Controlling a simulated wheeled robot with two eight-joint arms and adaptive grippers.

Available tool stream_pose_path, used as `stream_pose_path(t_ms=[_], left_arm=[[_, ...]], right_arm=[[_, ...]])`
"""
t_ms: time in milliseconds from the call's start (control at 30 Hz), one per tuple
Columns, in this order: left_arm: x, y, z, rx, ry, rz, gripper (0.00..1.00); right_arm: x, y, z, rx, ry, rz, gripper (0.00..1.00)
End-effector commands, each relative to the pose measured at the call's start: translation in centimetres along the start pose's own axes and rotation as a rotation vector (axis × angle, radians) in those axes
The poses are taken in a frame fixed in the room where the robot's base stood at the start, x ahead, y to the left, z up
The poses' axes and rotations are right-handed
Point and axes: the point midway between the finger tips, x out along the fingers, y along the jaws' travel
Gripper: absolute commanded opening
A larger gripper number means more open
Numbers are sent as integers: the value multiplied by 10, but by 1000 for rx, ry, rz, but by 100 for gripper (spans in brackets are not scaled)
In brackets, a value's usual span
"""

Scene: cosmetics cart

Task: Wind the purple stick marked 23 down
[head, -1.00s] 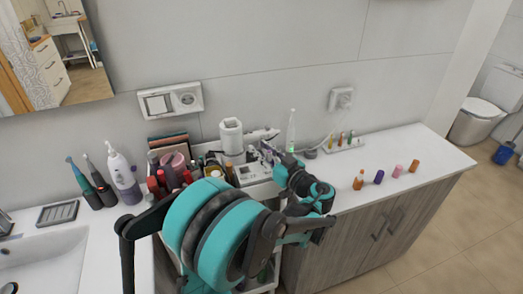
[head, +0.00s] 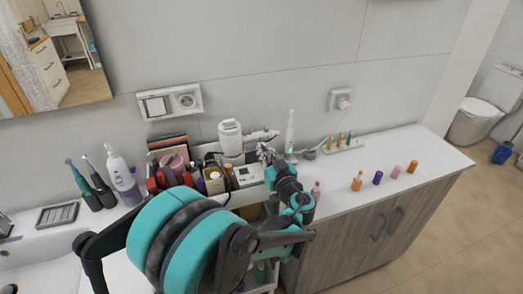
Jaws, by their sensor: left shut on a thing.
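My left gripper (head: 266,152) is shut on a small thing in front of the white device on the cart. That thing looks purplish and fits the purple stick, but it is mostly hidden and no 23 can be read. A short purple cylinder (head: 378,177) stands upright on the right counter, well apart from my gripper; no mark shows on it. A pink stick (head: 316,189) and an orange stick (head: 357,182), both narrower at the top, stand on the same counter. My right gripper is out of view.
A pink cylinder (head: 397,171) and an orange cylinder (head: 413,166) stand right of the purple one. A holder with thin coloured tubes (head: 343,146) is near the wall. Cosmetics crowd the cart left of my gripper. The right counter (head: 440,152) has free room.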

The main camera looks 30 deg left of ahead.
Motion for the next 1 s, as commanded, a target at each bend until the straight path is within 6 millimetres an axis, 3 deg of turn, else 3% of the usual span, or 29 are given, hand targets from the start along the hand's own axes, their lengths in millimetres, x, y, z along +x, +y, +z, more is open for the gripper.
stream_pose_path(t_ms=[433, 1000], left_arm=[[-1, 8, 0, 0, 0, 237, 0], [-1, 10, 0, 0, 0, 277, 0]], right_arm=[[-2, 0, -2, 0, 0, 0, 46], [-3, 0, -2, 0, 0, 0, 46]])
